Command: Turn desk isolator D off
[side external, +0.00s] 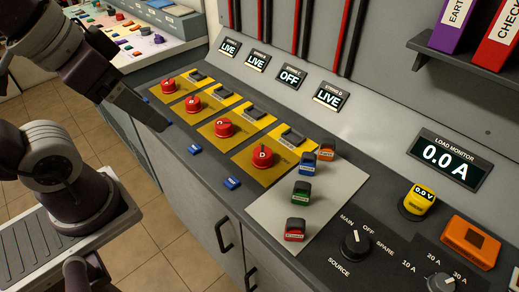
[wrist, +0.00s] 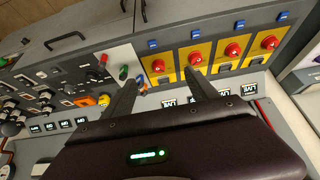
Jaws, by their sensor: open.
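Desk isolator D is a red round knob (side external: 262,156) on the nearest yellow plate (side external: 250,171) in the side view. In the wrist view this knob (wrist: 158,66) is at the left end of the row, ahead of my fingertips. The String D display (side external: 331,96) reads LIVE. My gripper (side external: 155,120) shows at the left in the side view, above the desk's front edge and apart from knob D. In the wrist view my gripper (wrist: 161,78) has its two fingers apart with nothing between them.
Similar red knobs C (side external: 224,127), B (side external: 193,103) and A (side external: 168,86) stand in the same row. Displays A and B read LIVE, C reads OFF. Coloured tagged blocks stand on a grey plate (side external: 329,190) beside D. The load monitor (side external: 443,160) reads 0.0 A.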

